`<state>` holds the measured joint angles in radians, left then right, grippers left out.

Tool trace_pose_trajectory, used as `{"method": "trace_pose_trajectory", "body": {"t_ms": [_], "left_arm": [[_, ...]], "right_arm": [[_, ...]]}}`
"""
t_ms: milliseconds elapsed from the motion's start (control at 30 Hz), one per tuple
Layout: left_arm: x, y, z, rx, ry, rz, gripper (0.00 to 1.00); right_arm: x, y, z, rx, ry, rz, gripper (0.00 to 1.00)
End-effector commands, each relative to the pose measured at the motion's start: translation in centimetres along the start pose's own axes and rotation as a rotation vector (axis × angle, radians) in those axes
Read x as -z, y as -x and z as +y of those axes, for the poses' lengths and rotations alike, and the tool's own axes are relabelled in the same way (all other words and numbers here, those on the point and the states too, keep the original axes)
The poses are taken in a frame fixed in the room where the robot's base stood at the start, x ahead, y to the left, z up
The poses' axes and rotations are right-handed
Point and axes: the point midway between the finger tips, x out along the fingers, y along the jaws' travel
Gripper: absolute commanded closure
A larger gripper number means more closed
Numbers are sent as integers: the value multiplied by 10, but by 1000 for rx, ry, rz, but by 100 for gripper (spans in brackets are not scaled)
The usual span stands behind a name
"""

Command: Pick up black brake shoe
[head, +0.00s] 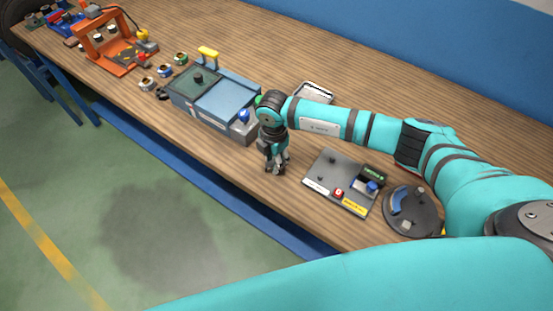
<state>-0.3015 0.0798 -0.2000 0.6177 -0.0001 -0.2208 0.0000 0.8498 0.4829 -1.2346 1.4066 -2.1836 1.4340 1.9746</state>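I cannot pick out the black brake shoe for certain. A small black curved piece (162,93) lies near the table's front edge, left of the blue-grey machine. A round dark plate (413,222) on the right carries a blue curved shoe (396,201). My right gripper (276,170) points down near the front edge, between the blue-grey machine and a grey panel. Its fingertips are dark and small, so I cannot tell how far apart they are or whether they hold anything. My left gripper is out of view.
The blue-grey machine (228,103) stands left of my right gripper, the grey panel (322,183) to its right. An orange frame (112,52) and several small rings sit further left. A white tray (316,91) lies behind my arm. The table's back is mostly clear.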

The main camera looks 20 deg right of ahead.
Motion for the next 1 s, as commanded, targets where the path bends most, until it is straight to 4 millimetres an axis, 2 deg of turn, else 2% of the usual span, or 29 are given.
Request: {"method": "trace_pose_trajectory", "body": {"t_ms": [33, 200, 567, 733, 867, 900, 1000], "left_arm": [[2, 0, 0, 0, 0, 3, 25], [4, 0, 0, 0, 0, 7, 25], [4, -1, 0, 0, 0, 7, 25], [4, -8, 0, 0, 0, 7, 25], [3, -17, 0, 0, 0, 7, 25], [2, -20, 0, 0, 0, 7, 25], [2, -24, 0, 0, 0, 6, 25]], "right_arm": [[0, 0, 0, -1, 0, 0, 81], [0, 0, 0, -1, 0, 0, 100], [0, 3, 1, -2, -1, 0, 100], [-1, 14, 1, -4, 0, -1, 100], [0, 30, 2, -6, 1, 0, 100], [0, 36, 1, -5, 2, -1, 100], [23, 34, -10, -1, 7, 3, 100]]}}
